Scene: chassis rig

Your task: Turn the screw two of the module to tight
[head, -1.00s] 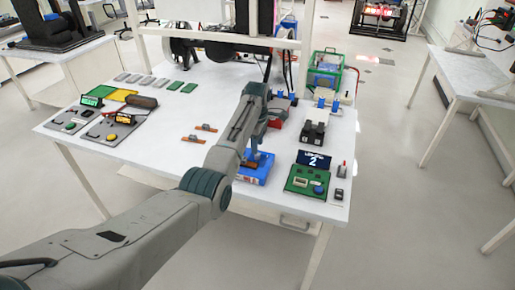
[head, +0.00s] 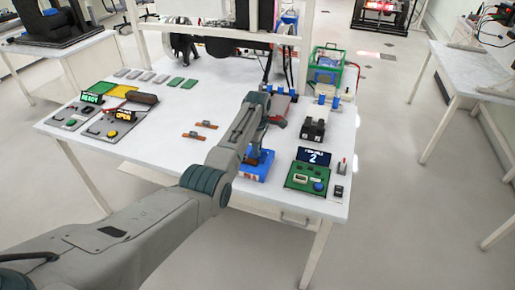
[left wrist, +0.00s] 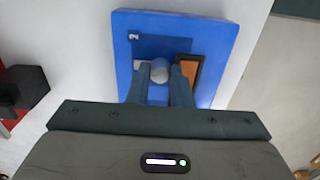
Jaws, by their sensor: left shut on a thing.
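The module is a blue block (head: 248,174) near the table's front edge, partly hidden by my left arm in the head view. In the left wrist view, the blue module (left wrist: 215,55) shows a "2" mark, a dark recessed area and an orange-brown part at right. A round grey screw head (left wrist: 159,70) sits between the fingertips of my left gripper (left wrist: 160,74). The gripper, also seen in the head view (head: 254,160), is shut on this screw from above. The screw's turn angle cannot be told. My right gripper is not in view.
A green board (head: 304,179) with a display (head: 314,157) reading "2" stands right of the module. A black device (head: 313,128) sits behind it. The table's middle left is clear.

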